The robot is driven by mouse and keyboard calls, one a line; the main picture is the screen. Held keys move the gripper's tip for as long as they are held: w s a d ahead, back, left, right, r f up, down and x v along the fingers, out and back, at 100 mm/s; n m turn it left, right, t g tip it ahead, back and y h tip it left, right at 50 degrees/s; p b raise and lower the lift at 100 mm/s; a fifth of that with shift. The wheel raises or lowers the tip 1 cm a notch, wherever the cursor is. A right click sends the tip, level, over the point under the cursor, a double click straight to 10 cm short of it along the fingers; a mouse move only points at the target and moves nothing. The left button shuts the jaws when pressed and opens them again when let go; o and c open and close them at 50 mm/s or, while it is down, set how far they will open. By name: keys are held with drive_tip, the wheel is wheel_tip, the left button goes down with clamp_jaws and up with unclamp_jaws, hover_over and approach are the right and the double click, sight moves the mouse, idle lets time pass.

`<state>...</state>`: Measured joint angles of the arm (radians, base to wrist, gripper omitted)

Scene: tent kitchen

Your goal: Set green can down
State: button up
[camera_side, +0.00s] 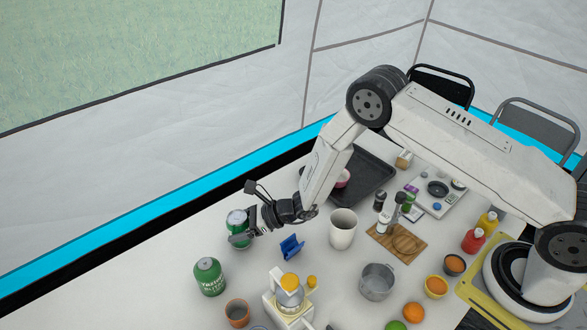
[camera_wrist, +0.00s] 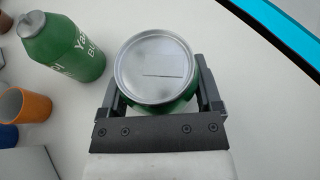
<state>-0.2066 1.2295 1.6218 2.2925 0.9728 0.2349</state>
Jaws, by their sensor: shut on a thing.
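The green can (camera_side: 236,218) has a silver lid and is between the jaws of my gripper (camera_side: 246,228) at the left part of the table. In the wrist view the can (camera_wrist: 157,72) is seen from above, with a finger of my gripper (camera_wrist: 158,98) on each side of it. The gripper is shut on the can. The can looks near upright. Its base is partly hidden, so I cannot tell whether it touches the table.
A green bottle (camera_side: 209,277) stands on the white table near the can, with an orange cup (camera_side: 237,313) beyond it. A blue object (camera_side: 291,247) and a white cup (camera_side: 342,229) stand to the right. Bare table (camera_wrist: 240,60) shows right of the can in the wrist view.

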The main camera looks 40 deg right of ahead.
drive_tip(key=shift+f, duration=0.15)
drive_tip(key=o, duration=1)
drive_tip(key=shift+r, duration=0.2)
drive_tip(key=shift+v, duration=6)
drive_tip(key=shift+s+f, duration=0.1)
